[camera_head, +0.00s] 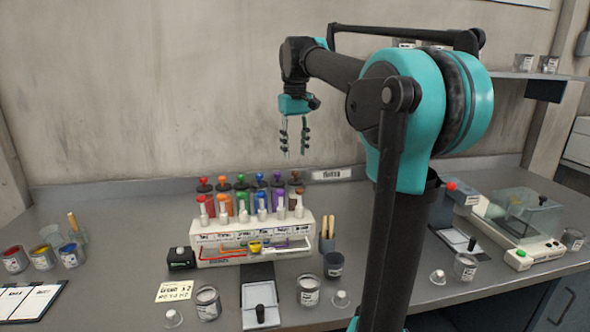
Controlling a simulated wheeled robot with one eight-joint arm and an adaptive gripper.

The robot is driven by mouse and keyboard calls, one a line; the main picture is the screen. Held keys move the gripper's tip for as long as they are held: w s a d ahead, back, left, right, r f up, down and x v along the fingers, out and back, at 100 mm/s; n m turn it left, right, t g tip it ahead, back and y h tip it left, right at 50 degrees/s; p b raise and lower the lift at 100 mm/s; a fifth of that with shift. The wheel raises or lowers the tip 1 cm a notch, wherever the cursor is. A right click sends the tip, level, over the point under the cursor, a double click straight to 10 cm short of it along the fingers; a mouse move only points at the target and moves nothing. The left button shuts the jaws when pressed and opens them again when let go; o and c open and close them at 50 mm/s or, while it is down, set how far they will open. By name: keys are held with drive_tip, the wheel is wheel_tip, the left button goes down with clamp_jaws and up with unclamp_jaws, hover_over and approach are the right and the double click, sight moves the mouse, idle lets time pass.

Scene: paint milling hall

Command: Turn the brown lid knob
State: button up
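A white paint dispenser (253,247) stands on the grey bench against the wall, with a row of coloured lid knobs on top and white taps in front. The brown lid knob (295,177) is at the right end of the row, right of the purple knob (277,174). My gripper (294,153) points down with its two fingers apart and nothing between them. In the picture its fingertips are just above the brown knob. One view cannot show for sure how far apart they are in depth.
Left are open paint cans (42,257) with coloured paint. A dark cup with wooden sticks (327,240) stands right of the dispenser. Several jars (308,290) and a black-and-white pad line the front. A clear-lidded scale (522,215) is at right.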

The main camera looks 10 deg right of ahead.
sight(295, 171)
wheel_tip(295, 171, down, 7)
drive_tip(key=shift+r, duration=0.1)
drive_tip(key=shift+c, duration=0.4)
clamp_jaws()
